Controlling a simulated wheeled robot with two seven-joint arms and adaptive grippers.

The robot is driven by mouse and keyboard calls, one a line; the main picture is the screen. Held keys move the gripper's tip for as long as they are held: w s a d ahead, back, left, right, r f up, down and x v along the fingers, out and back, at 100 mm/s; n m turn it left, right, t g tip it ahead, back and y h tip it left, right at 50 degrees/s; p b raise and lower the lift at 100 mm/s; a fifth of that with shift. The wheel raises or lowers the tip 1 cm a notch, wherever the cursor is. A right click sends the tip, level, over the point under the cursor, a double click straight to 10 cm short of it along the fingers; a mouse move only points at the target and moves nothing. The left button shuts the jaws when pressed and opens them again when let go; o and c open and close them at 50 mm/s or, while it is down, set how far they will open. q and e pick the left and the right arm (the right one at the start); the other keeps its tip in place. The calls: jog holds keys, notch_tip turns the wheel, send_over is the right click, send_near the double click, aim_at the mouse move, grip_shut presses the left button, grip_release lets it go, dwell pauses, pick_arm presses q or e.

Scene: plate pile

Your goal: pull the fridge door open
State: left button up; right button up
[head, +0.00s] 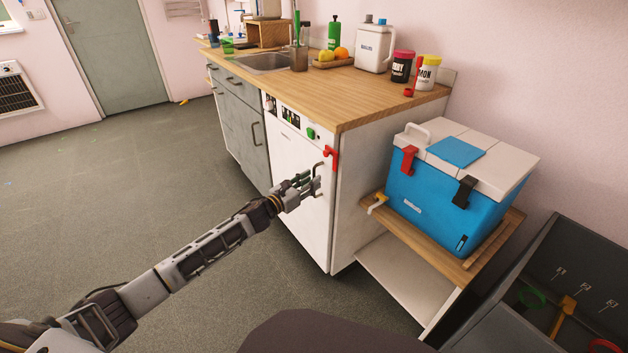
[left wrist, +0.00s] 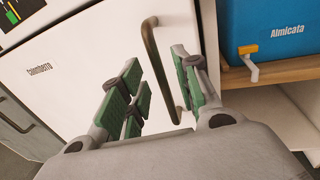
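The fridge is the white unit under the right end of the wooden counter. Its door (head: 300,213) looks shut and flush with the cabinet front. Its bar handle (left wrist: 152,52) is an upright, bent metal bar in the left wrist view. My left gripper (head: 314,183) is at the handle's height in the head view, close in front of the door. In the left wrist view its green-padded fingers (left wrist: 165,92) are spread, with the handle passing between them. I cannot tell whether the pads touch it. A red latch-like piece (head: 331,154) sits at the door's upper right edge. My right gripper is not in view.
A blue cooler box (head: 430,202) stands on a low wooden shelf (head: 490,250) right of the fridge. Grey cabinets (head: 243,122) adjoin it on the left. A dark open bin (head: 575,265) is at the lower right. The floor (head: 130,190) before the door is clear.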

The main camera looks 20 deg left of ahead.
pick_arm(q)
jog(key=shift+x, duration=1.1)
grip_shut()
